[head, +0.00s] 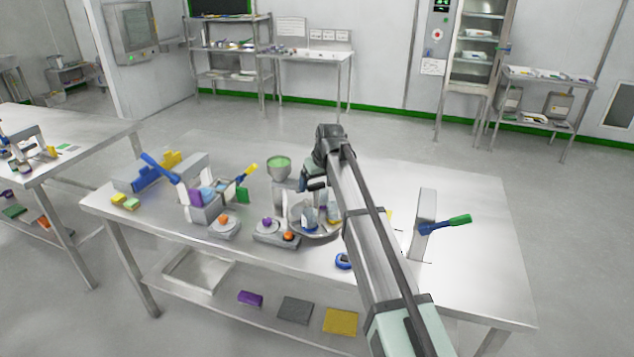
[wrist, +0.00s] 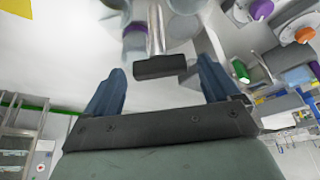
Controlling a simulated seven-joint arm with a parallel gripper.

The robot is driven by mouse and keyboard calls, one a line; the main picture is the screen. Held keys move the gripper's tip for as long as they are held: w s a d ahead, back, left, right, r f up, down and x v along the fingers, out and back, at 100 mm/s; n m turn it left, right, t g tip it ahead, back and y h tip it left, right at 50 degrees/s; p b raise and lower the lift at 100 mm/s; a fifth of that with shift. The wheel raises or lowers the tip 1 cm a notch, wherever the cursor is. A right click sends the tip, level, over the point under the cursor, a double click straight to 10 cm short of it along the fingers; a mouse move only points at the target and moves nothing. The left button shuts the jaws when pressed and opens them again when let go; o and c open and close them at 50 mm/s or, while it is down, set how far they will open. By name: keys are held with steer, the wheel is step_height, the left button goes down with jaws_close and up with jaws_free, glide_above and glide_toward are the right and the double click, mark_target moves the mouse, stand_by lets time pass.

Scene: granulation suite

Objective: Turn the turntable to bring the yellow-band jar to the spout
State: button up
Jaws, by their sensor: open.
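The turntable (head: 300,232) is a round metal plate on the table, partly hidden by my arm. Jars (head: 309,218) stand on it, one with a blue-grey look; I cannot tell which has the yellow band. A hopper with a green top (head: 278,167) stands just behind it; its spout is not clear. My gripper (head: 313,186) is above the turntable. In the wrist view, my gripper (wrist: 163,84) is open, with a dark block (wrist: 160,67) on a metal rod (wrist: 156,30) between or just beyond its fingertips. It seems empty; contact cannot be told.
Left of the turntable are a purple knob (head: 267,223) and an orange knob (head: 288,236) on a base. The table's back right is clear.

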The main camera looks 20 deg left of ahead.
steer(key=shift+c, duration=0.3)
steer(key=c, duration=1.5)
steer(key=shift+o, duration=0.2)
steer(key=shift+n, duration=0.5)
steer(key=shift+w+d+n+g+y, duration=0.1)
steer(key=shift+n+g+y, duration=0.3)
steer(key=shift+n, duration=0.8)
steer(key=shift+w+n+g+y, duration=0.1)
steer(key=shift+n+g, duration=0.5)
steer(key=shift+n, duration=0.6)
steer(key=shift+w+n+g, duration=0.1)
steer(key=shift+n+g, duration=0.45)
steer(key=shift+n, duration=0.9)
steer(key=shift+n+g, duration=0.55)
steer(key=shift+n, duration=0.9)
steer(key=shift+w+n+g+h, duration=0.1)
steer(key=shift+n+g+h, duration=0.3)
steer(key=shift+n, duration=1.15)
steer(key=shift+w+n+g+h, duration=0.1)
steer(key=shift+n+g, duration=0.5)
steer(key=shift+n, duration=0.95)
steer(key=shift+a+n+g+h, duration=0.1)
steer(key=shift+n+g+h, duration=0.2)
steer(key=shift+n, duration=0.8)
steer(key=shift+a+n+g+h, duration=0.15)
steer(key=shift+n+h, duration=0.25)
steer(key=shift+n, duration=1.3)
